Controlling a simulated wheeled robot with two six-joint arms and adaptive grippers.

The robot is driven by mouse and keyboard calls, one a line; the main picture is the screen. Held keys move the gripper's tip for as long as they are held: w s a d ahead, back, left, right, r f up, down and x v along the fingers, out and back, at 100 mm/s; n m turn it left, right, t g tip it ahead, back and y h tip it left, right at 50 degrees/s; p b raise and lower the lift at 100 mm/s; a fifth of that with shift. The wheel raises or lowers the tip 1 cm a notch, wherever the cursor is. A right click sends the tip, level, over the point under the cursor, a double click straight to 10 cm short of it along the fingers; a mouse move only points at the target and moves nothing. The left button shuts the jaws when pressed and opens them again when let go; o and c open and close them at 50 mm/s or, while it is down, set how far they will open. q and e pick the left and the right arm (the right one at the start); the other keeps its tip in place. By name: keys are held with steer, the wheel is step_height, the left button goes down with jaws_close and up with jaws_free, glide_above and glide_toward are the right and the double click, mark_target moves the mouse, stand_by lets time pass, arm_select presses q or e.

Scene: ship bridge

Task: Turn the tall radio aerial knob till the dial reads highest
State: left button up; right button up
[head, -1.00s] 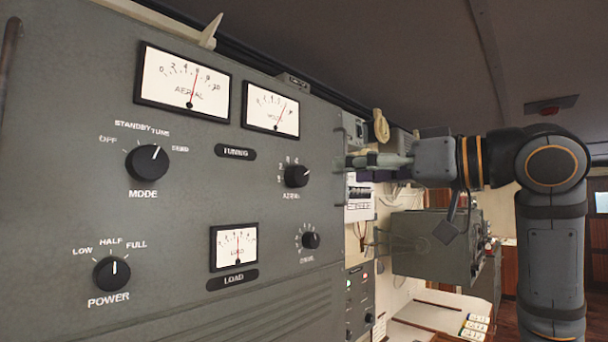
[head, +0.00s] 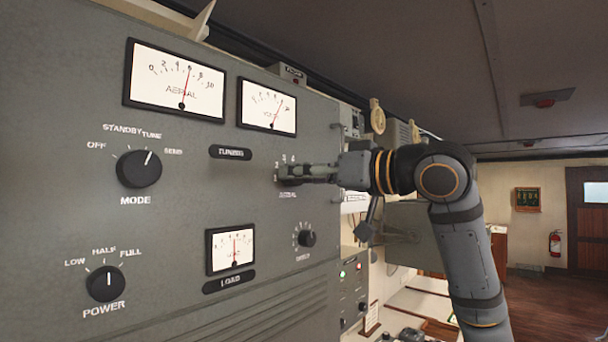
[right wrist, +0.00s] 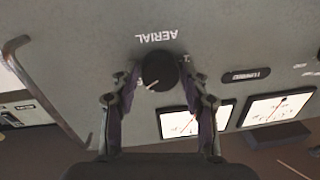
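The black AERIAL knob (right wrist: 158,70) is on the grey radio panel (head: 210,185), between the fingers of my right gripper (right wrist: 160,78) in the right wrist view. The fingers stand on either side of it with small gaps, so the gripper looks open. In the head view my right gripper (head: 290,175) covers most of the knob. The AERIAL dial (head: 176,80) at upper left has its red needle near 6 on a 0 to 10 scale. My left gripper is not in view.
The panel also bears a MODE knob (head: 139,168), a POWER knob (head: 105,284), a small knob (head: 306,238) just below my gripper, a second upper dial (head: 267,106) and a LOAD dial (head: 230,248). Open room lies right of the panel.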

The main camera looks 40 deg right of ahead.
steer(key=c, duration=0.4)
steer(key=shift+c, duration=1.2)
arm_select(q)
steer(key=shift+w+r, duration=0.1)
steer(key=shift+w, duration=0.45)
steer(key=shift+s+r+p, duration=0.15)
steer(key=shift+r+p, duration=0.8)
steer(key=shift+p, duration=0.05)
arm_select(e)
steer(key=shift+r+n+g, duration=0.1)
steer(key=shift+n+g, duration=0.2)
steer(key=shift+n, duration=3.3)
steer(key=shift+h, duration=0.4)
steer(key=shift+n, duration=0.3)
steer(key=o, duration=1.2)
steer(key=shift+s, duration=0.1)
